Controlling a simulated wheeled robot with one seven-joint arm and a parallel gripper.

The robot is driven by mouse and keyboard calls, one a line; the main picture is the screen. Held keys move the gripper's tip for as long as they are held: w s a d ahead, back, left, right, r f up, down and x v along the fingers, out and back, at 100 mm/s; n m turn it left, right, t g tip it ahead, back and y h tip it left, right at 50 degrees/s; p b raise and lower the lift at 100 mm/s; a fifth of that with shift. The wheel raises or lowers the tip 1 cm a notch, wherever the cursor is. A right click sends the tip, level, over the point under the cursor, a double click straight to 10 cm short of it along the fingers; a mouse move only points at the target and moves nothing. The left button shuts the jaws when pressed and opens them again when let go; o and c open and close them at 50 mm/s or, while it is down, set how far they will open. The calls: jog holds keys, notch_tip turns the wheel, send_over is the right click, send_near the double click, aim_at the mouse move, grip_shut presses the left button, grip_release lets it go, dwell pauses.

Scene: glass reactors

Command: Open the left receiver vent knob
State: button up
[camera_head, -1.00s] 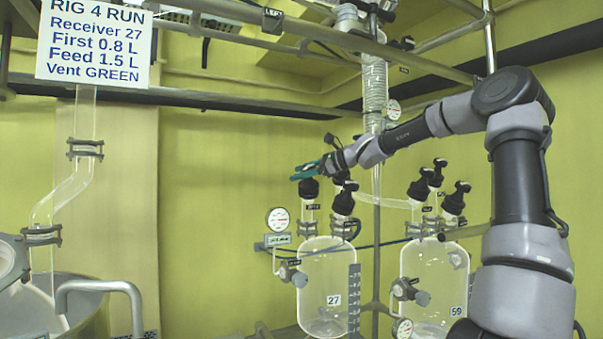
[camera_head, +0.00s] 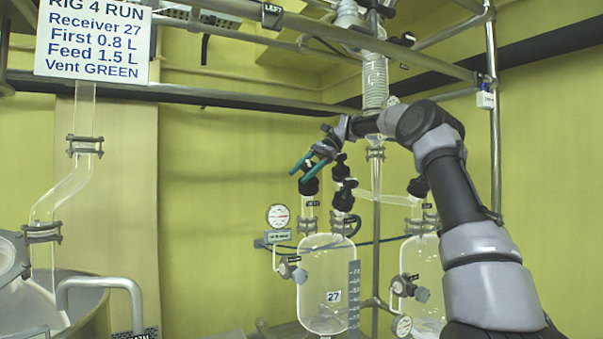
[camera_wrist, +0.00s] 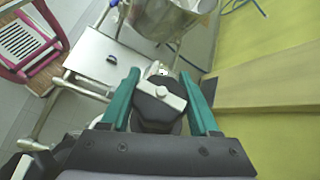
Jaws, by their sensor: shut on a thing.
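The left receiver (camera_head: 322,285) is a clear glass vessel marked 27, with black knobs on its top necks. The left receiver vent knob (camera_head: 309,186) is the black one on the left neck, above a small label too small to read. In the wrist view the knob (camera_wrist: 158,108) has a pale crossbar on top and sits between the teal fingers. My gripper (camera_head: 299,169) comes from the upper right with its fingers slanting down to the knob. The wrist view shows my gripper (camera_wrist: 160,76) shut on the knob, one finger on each side.
A second black valve (camera_head: 343,196) stands close to the right of the knob. A round gauge (camera_head: 278,216) is at left. The right receiver (camera_head: 421,268) is partly hidden behind my arm. Metal rails (camera_head: 300,98) run overhead. A sign (camera_head: 93,40) reads Receiver 27, Vent GREEN.

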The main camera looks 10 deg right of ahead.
jog(key=shift+s+d+f+n+g+h, duration=0.1)
jog(key=shift+n+g+h, duration=0.3)
jog(key=shift+g, duration=0.05)
jog(key=shift+s+f+n+g+h, duration=0.1)
jog(key=shift+n+g+h, duration=0.3)
jog(key=shift+g, duration=0.05)
jog(key=o, duration=1.4)
jog(key=shift+s+r, duration=0.1)
jog(key=shift+r, duration=0.05)
